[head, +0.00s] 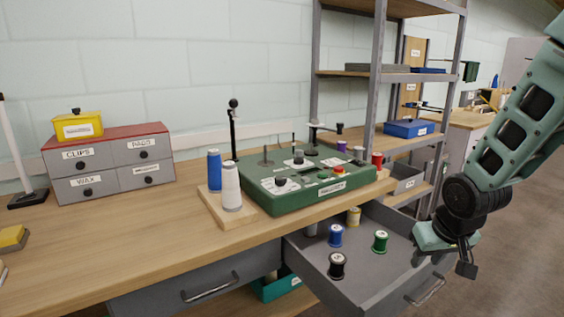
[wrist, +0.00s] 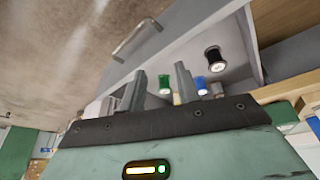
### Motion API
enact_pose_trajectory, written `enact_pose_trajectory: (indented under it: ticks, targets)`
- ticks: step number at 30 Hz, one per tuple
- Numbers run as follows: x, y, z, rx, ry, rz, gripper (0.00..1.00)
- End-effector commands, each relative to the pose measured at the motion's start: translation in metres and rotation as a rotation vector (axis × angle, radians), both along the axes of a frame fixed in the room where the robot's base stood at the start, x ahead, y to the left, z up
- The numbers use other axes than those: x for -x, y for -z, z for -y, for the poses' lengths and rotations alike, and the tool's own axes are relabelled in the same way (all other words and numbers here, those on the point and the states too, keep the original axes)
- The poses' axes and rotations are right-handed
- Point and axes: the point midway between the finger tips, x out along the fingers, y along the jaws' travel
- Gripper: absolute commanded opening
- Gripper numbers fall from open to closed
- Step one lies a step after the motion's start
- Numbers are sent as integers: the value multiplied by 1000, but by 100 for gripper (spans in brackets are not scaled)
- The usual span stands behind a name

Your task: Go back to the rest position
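My gripper (head: 441,267) hangs at the right, just beyond the right side of the open drawer (head: 350,286). In the wrist view, the two fingers of my gripper (wrist: 159,92) stand apart with nothing held between them. The drawer holds a blue spool (head: 336,236), a black spool (head: 337,265), a green spool (head: 380,241) and a yellow spool (head: 354,216). In the wrist view the green spool (wrist: 165,84) shows behind the gap between the fingers, with the black spool (wrist: 214,60) farther right.
A labelled drawer box (head: 108,160) is at the left. A metal shelf (head: 381,75) stands behind. Open floor (head: 520,250) lies at the right.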

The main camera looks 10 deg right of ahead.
Motion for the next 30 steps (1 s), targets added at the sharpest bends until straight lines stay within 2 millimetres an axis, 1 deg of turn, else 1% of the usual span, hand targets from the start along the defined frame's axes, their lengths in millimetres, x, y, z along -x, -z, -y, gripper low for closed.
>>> enact_pose_trajectory:
  ticks: [1, 2, 3, 4, 5, 6, 8, 9, 11, 12, 15, 18, 19, 22, 30]
  targets:
    - [10, -12, -31, -8, -60, -32, 32]
    - [19, -17, -48, -19, -92, -58, 32]
    - [32, -24, -70, -38, -139, -94, 32]
    - [43, -30, -87, -56, -177, -120, 32]
    - [51, -39, -107, -66, -230, -146, 32]
    - [59, -51, -134, -64, -310, -173, 32]
    - [77, -64, -170, -61, -422, -212, 32]
    - [91, -72, -191, -57, -493, -236, 32]
    - [112, -82, -217, -47, -589, -270, 32]
    - [126, -88, -231, -39, -644, -290, 32]
    - [155, -98, -253, -20, -750, -331, 32]
    - [172, -102, -264, -6, -810, -354, 32]
    - [175, -103, -266, -3, -819, -358, 32]
    - [178, -103, -267, -1, -830, -363, 32]
    - [177, -102, -267, -2, -828, -362, 32]
